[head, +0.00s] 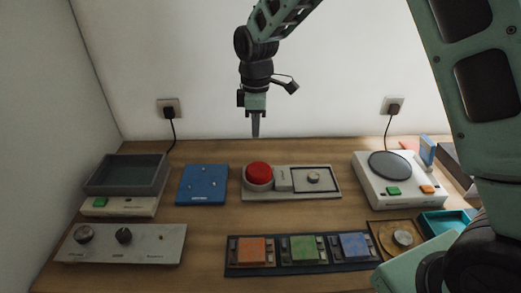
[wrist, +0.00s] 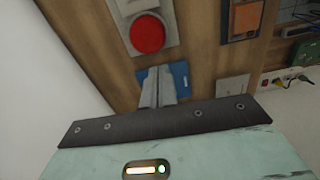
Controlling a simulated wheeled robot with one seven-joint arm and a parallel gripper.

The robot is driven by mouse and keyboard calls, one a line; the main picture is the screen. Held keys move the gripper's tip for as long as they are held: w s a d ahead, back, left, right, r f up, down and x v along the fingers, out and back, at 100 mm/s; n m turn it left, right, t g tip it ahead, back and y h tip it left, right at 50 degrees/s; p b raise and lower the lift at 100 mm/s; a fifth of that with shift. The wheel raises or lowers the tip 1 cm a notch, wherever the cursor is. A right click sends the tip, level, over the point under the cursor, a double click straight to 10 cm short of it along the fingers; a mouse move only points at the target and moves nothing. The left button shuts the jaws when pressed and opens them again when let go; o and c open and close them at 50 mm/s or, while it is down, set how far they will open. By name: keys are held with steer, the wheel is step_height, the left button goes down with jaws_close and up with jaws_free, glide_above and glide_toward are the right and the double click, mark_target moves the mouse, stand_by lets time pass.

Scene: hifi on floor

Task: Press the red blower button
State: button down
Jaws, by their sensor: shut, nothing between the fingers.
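The red button (head: 258,173) is a large round dome on a light grey panel (head: 322,194), in the middle of the wooden table. In the wrist view the red button (wrist: 147,34) shows near the top, beyond the fingertips. My gripper (head: 256,134) points down above the back of the table, its fingers together and empty. In the wrist view my gripper (wrist: 156,70) overlaps the blue board. The fingers are apart from the button, which is fully visible in both views. Any label naming it a blower is too small to read.
A blue board (head: 203,185) lies left of the button panel. A grey tray device (head: 127,175) and a knob panel (head: 165,242) stand at left. A white hotplate-like device (head: 372,196) stands at right. A dark strip with coloured blocks (head: 268,271) lies in front.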

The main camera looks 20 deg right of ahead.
mark_target(259, 169)
steer(key=shift+w+d+f, duration=0.2)
steer(key=shift+w+d, duration=0.55)
steer(key=shift+w, duration=0.3)
step_height(259, 169, down, 14)
steer(key=p, duration=0.4)
steer(key=shift+r+p, duration=0.1)
steer(key=shift+p, duration=0.3)
steer(key=shift+f, duration=0.2)
step_height(259, 169, down, 2)
steer(key=shift+b, duration=1.1)
steer(key=shift+s+r, duration=0.1)
